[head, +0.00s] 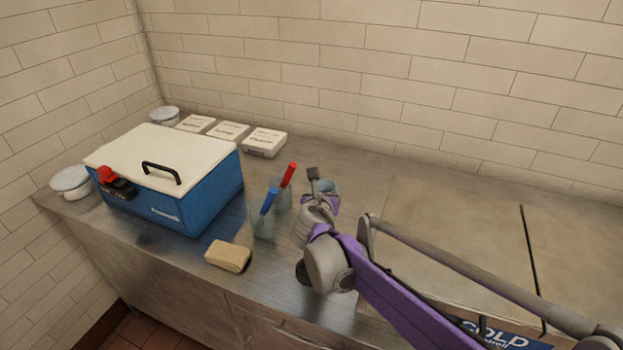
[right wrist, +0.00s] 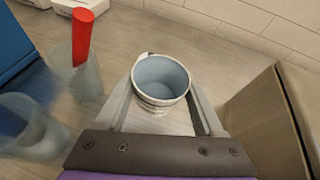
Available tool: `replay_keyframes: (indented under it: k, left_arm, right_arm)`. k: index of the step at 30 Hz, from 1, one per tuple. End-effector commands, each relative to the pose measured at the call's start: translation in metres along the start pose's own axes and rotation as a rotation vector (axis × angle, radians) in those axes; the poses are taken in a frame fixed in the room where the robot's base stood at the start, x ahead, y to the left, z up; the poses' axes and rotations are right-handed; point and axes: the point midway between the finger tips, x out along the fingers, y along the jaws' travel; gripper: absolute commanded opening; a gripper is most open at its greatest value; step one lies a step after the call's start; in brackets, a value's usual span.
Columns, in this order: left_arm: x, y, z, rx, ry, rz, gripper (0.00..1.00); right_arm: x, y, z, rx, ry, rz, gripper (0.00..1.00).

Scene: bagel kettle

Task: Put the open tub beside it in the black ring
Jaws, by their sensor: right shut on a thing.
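The open tub (right wrist: 161,78), round with a pale blue inside and a whitish rim, stands between the fingers of my right gripper (right wrist: 161,100) in the right wrist view. In the head view the tub (head: 328,187) shows only in part behind my right gripper (head: 320,202), which is shut on it. I cannot tell whether its base touches the counter. A dark rounded shape (head: 302,271) shows beside my right arm; I cannot tell whether it is the black ring. My left gripper is not in view.
Two clear cups hold a red-handled tool (head: 288,175) and a blue-handled tool (head: 268,200), close left of the tub. A blue cooler (head: 205,200) with a white lid stands farther left. A tan block (head: 228,255) lies in front. Cardboard boxes (head: 450,215) stand at right.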

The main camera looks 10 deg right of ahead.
Motion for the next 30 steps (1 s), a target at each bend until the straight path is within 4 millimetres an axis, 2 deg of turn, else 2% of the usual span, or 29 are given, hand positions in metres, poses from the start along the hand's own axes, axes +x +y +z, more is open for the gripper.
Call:
replay_keyframes:
  k: [5,8,15,19,24,30]
  left_arm:
    - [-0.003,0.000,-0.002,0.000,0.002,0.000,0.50]
    - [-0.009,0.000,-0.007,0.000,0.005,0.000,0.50]
    - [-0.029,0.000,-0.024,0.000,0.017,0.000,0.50]
    - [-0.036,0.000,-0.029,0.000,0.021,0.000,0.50]
    - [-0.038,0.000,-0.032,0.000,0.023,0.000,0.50]
    - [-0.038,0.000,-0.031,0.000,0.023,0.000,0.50]
  right_arm:
    - [-0.004,-0.002,0.003,-0.002,0.000,0.003,0.18]
    - [-0.007,-0.004,-0.010,-0.005,-0.001,0.013,0.18]
    - [-0.025,-0.016,-0.054,-0.019,-0.004,0.046,0.18]
    - [-0.035,-0.023,-0.070,-0.024,-0.006,0.058,0.18]
    - [-0.041,-0.026,-0.080,-0.027,-0.007,0.066,0.18]
    - [-0.041,-0.026,-0.081,-0.027,-0.007,0.066,0.18]
